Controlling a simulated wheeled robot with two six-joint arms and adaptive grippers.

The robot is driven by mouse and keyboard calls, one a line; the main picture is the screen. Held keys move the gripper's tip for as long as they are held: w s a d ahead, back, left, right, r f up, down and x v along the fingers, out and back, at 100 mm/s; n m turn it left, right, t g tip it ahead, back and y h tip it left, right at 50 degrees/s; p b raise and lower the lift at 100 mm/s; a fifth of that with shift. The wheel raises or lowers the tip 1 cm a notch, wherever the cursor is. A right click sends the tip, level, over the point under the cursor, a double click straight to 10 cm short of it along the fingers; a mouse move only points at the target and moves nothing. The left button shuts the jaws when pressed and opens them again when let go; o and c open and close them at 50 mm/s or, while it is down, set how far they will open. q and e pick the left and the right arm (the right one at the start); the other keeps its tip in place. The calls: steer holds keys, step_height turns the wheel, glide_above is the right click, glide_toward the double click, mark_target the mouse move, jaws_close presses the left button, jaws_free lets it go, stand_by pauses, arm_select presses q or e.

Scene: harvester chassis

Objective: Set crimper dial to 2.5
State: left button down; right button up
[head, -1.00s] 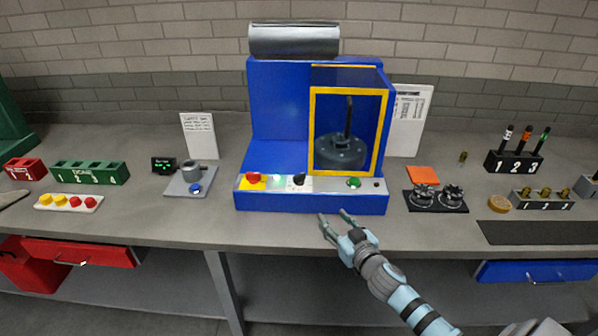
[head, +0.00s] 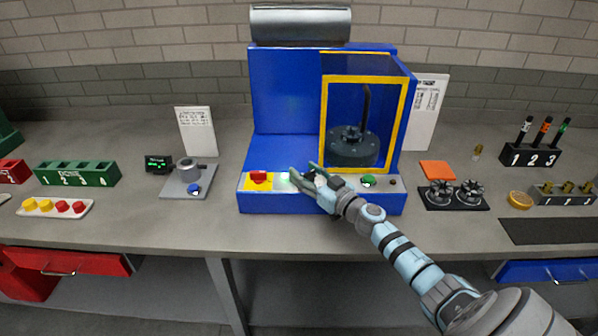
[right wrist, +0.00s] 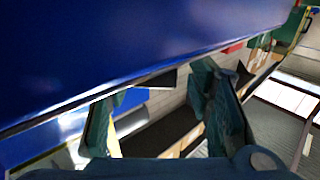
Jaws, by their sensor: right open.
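The crimper is the blue machine (head: 290,110) at the middle of the bench, with a yellow-framed window (head: 323,125) on its right side. Its front panel carries a red button on a yellow base (head: 259,177), a pale lit spot (head: 283,178) and a green button (head: 369,181). My right gripper (head: 302,172) is open at the middle of this panel and covers the black dial there, so its setting cannot be read. In the right wrist view, the open fingers (right wrist: 153,92) show below a large blue surface; no dial is clear between them. My left gripper is not in view.
Left of the machine stand a small grey device (head: 184,180) with a blue knob, a dark display (head: 158,164) and a green rack (head: 78,174). To its right are two black knobs (head: 454,193) on a plate and an orange pad (head: 437,170).

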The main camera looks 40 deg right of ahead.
steer(key=shift+d, duration=0.1)
steer(key=shift+w+d+f, duration=0.1)
steer(key=shift+d, duration=0.05)
steer(key=shift+d+f, duration=0.1)
steer(key=shift+d, duration=0.05)
steer(key=shift+c, duration=1.1)
steer(key=c, duration=0.6)
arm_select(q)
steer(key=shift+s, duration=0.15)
arm_select(e)
steer(key=shift+c, duration=0.3)
steer(key=o, duration=0.9)
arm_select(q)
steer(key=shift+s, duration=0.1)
arm_select(e)
steer(key=shift+s, duration=0.2)
